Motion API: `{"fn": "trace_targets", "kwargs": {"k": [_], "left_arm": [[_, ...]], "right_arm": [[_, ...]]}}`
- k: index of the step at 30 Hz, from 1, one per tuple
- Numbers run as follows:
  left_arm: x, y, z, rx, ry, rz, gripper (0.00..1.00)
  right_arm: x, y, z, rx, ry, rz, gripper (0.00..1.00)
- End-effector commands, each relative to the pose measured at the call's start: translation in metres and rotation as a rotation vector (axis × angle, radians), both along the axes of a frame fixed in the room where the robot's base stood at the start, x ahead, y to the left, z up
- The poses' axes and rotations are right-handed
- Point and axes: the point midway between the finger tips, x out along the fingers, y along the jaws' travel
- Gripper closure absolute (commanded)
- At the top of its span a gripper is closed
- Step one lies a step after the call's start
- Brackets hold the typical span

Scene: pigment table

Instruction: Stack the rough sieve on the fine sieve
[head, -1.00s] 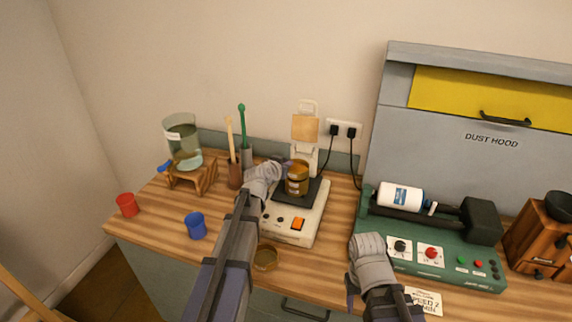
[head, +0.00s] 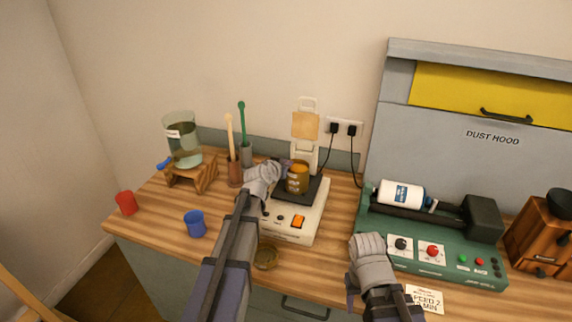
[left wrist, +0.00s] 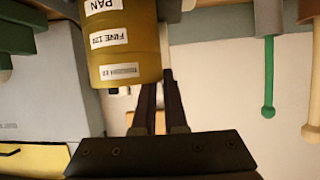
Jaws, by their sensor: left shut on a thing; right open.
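A brass cylindrical stack (head: 297,181) stands upright on the black plate of the white device in the head view. In the left wrist view it shows labels reading PAN and FINE 120. The fine sieve (left wrist: 109,39) is the FINE 120 part. A further label, too blurred to read, marks the top part, apparently the rough sieve (left wrist: 128,72), flush with the fine sieve. My left gripper (head: 283,173) is shut at this top part, from the left; the fingertips' contact is partly hidden. My right gripper (head: 352,296) is open and empty at the table's front, well apart from the stack.
A round brass piece (head: 265,256) lies on the table in front of the white device (head: 287,226). A blue cup (head: 195,224), red cup (head: 126,203) and glass jar (head: 182,140) stand left. The green machine (head: 440,256) stands right.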

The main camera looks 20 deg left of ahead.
Motion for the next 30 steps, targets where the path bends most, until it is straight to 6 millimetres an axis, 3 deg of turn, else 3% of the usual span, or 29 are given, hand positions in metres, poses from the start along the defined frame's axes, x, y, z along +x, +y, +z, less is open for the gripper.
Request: {"fn": "trace_targets", "kwargs": {"k": [4, 13, 30], "left_arm": [[0.0, 0.0, 0.0, 0.0, 0.0, 0.0, 0.78], [-0.004, 0.0, 0.002, 0.0, 0.0, 0.0, 0.78], [-0.044, 0.004, 0.02, 0.0, 0.001, 0.0, 0.78]], "right_arm": [[0.0, 0.0, 0.0, 0.0, 0.0, 0.0, 0.5], [0.0, 0.0, 0.002, 0.0, 0.0, 0.0, 0.5], [0.0, 0.0, 0.02, 0.0, 0.0, 0.0, 0.5]]}}
